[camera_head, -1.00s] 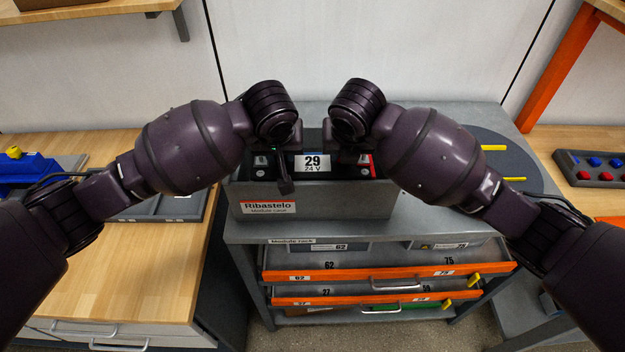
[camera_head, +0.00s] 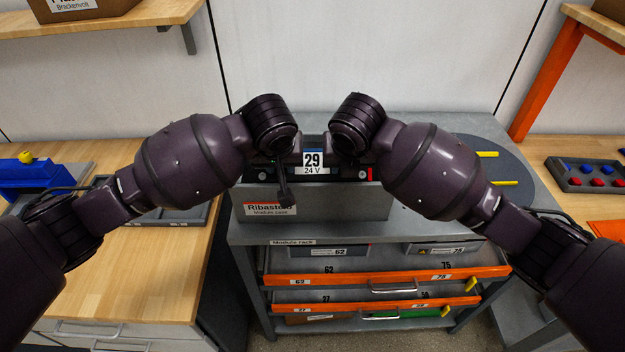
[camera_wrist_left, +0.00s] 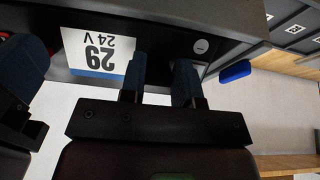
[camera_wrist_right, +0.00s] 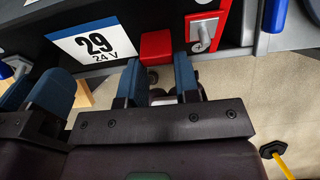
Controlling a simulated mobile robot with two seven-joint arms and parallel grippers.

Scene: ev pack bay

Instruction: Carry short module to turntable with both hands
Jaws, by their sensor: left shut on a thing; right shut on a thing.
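The short module (camera_head: 347,172) is a dark block with a white "29 24 V" label. It is at the grey Ribastelo module case (camera_head: 350,203), whose front wall hides its lower part; I cannot tell whether it is clear of the case floor. My left gripper (camera_wrist_left: 160,78) is shut on the module left of the label in the head view, and my right gripper (camera_wrist_right: 158,78) is shut on it to the right, near a red block. The wrists hide the fingers in the head view. The turntable (camera_head: 508,178), a dark disc with yellow strips, is to the right.
The case stands on the module rack (camera_head: 420,228), with orange-fronted drawers (camera_head: 390,279) below. A wooden bench (camera_head: 130,265) with a grey tray is on the left. A tray of red and blue parts (camera_head: 590,174) is on the right bench.

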